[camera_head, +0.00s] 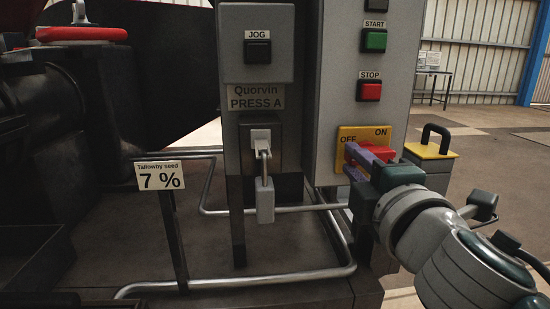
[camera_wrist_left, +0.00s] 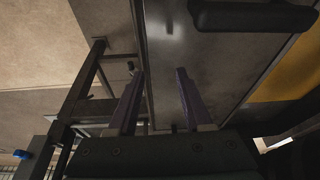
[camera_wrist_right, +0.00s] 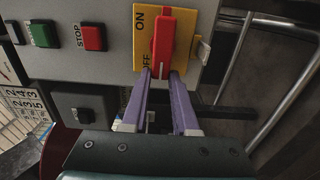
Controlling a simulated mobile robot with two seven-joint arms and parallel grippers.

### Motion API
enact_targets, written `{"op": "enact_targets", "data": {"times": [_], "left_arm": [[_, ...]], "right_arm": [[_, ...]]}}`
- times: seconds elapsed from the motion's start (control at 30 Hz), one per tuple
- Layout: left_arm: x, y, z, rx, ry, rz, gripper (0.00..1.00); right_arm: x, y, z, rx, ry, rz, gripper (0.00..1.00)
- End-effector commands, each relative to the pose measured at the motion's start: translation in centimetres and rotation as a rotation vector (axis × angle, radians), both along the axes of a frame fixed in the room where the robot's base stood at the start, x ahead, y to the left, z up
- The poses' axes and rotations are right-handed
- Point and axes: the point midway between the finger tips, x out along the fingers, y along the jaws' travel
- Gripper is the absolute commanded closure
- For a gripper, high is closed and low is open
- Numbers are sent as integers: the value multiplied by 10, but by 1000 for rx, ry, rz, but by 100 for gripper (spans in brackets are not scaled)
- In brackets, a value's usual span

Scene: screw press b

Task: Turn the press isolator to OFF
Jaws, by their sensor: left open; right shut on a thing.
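The press isolator is a red knob (camera_head: 378,152) on a yellow plate (camera_head: 347,133) marked OFF at left and ON at right. In the right wrist view the red knob (camera_wrist_right: 164,40) lies lengthwise up the picture, its white-marked end beside the word OFF. My right gripper (camera_head: 356,160) is shut on the knob, its purple fingers (camera_wrist_right: 161,76) on either side of the marked end. The fingers hide part of the knob and plate in the head view. My left gripper (camera_wrist_left: 156,75) is open and empty in the left wrist view, outside the head view.
A green START button (camera_head: 375,40) and a red STOP button (camera_head: 370,90) sit above the isolator. A JOG box (camera_head: 257,20) is to the left, a yellow-topped case (camera_head: 430,150) to the right. A bent metal rail (camera_head: 250,280) runs low in front.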

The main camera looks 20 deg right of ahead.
Motion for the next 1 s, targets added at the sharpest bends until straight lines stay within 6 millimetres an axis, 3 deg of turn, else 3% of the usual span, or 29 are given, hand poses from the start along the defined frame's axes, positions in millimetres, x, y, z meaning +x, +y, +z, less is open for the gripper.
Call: {"op": "enact_targets", "data": {"times": [0.43,0.47,0.7,1.0], "left_arm": [[0,2,0,6,0,-4,50],[0,2,0,7,0,-4,50],[0,3,0,11,0,-7,50],[0,3,-1,11,0,-7,50]], "right_arm": [[0,0,-1,-16,4,1,100],[0,0,-1,-16,4,1,71],[0,0,-1,-14,3,1,44],[-2,0,-1,-12,4,0,43]]}}
